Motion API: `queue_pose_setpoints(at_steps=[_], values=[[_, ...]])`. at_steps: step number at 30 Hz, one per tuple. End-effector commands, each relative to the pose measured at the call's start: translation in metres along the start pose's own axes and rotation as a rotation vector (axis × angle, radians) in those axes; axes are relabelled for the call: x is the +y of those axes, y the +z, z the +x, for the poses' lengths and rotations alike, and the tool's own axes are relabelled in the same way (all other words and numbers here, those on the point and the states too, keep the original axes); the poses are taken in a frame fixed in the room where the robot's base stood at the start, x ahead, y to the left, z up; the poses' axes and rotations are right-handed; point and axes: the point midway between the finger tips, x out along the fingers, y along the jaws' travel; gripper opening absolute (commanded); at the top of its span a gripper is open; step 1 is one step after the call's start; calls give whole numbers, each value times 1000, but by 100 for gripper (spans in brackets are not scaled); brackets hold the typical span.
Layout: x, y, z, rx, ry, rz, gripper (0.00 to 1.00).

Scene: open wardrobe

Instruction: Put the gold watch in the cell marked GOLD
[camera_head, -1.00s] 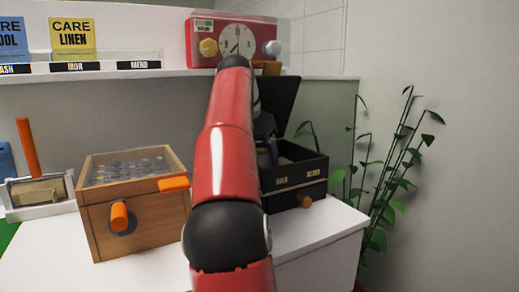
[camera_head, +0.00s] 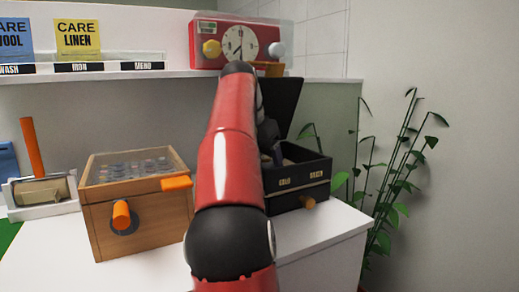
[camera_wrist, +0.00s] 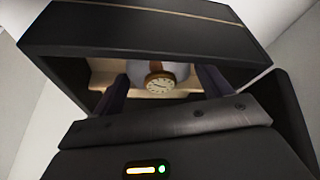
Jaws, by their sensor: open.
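The gold watch (camera_wrist: 160,83) has a round gold-rimmed face and brown strap, and sits on a pale rounded cushion inside the open black box. In the wrist view, my gripper (camera_wrist: 162,88) is open, one dark finger on each side of the watch and cushion. In the head view, the box (camera_head: 300,190) stands right of my arm with its lid up. Its front carries a GOLD label (camera_head: 285,182) at left and a second, hard-to-read label at right. My gripper (camera_head: 277,157) reaches into the left part of the box; the watch is hidden there.
A wooden case (camera_head: 150,222) with a clear top and orange knob stands left of my arm. A red clock box (camera_head: 237,45) sits on the shelf behind. A plant (camera_head: 395,180) stands right of the counter. Bare white counter (camera_head: 325,232) lies before the black box.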

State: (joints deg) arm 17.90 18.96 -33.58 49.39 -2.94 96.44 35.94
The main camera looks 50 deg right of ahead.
Motion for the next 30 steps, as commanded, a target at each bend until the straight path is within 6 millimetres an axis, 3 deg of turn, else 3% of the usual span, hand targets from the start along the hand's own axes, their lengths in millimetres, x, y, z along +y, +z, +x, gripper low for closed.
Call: queue_pose_setpoints(at_steps=[4, 12, 19, 30], values=[[0, -2, -28, 4, -3, 0, 77], [-1, -2, -57, 4, -1, 3, 77], [0, -1, -68, 1, 0, 1, 77], [0, 0, -71, 1, -1, 0, 77]])
